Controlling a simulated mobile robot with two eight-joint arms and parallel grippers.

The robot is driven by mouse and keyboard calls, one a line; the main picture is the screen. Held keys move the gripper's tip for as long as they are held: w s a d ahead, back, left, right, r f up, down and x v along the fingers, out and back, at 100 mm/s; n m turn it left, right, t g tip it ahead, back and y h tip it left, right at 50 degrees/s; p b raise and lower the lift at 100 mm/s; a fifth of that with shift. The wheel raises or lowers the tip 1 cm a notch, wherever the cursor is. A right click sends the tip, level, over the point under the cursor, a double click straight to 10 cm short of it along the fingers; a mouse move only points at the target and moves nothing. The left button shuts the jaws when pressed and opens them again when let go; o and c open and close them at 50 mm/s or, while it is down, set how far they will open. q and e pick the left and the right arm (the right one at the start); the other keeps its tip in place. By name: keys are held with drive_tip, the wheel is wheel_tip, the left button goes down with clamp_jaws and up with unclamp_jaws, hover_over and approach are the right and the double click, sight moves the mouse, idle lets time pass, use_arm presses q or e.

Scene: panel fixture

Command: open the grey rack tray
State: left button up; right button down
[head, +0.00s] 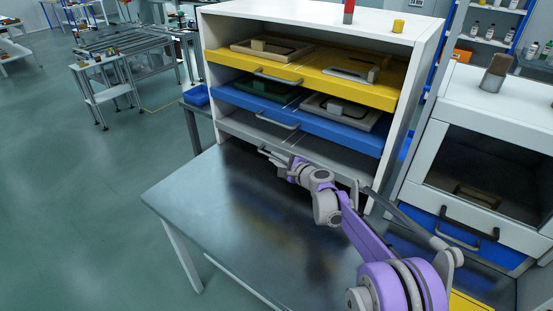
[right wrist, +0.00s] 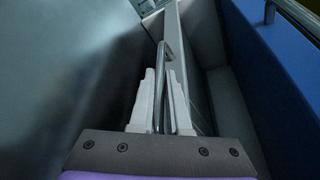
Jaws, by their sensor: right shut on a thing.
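The grey rack tray (head: 238,130) is the lowest of three trays in the white rack (head: 413,100), below the blue one. My right gripper (head: 268,152) is at its front, reaching over the grey table. In the right wrist view, the two pale fingers of my right gripper (right wrist: 163,105) are shut on the tray's metal bar handle (right wrist: 162,65), one on each side of it. The grey tray's front panel (right wrist: 180,50) runs alongside the handle, with a grey surface visible behind it. How far out the tray stands is hard to tell. My left gripper is not in view.
The blue tray (head: 345,132) and yellow tray (head: 375,93) hold panel-like parts above the grey tray. The metal table (head: 215,200) before the rack is clear except for my arm. A white cabinet (head: 425,155) with a blue drawer (head: 440,230) stands at right.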

idle(0.4)
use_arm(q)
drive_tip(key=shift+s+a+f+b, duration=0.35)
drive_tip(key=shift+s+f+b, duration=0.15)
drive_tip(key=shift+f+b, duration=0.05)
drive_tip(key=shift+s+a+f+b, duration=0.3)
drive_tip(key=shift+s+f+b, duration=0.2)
use_arm(e)
drive_tip(key=s+a, duration=0.7)
drive_tip(key=s, duration=0.3)
drive_tip(key=s+a, duration=0.8)
drive_tip(key=s, duration=0.3)
drive_tip(key=shift+s+a, duration=0.3)
drive_tip(key=c, duration=0.9)
unclamp_jaws()
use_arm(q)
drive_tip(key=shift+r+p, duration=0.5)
use_arm(e)
drive_tip(key=v, duration=1.1)
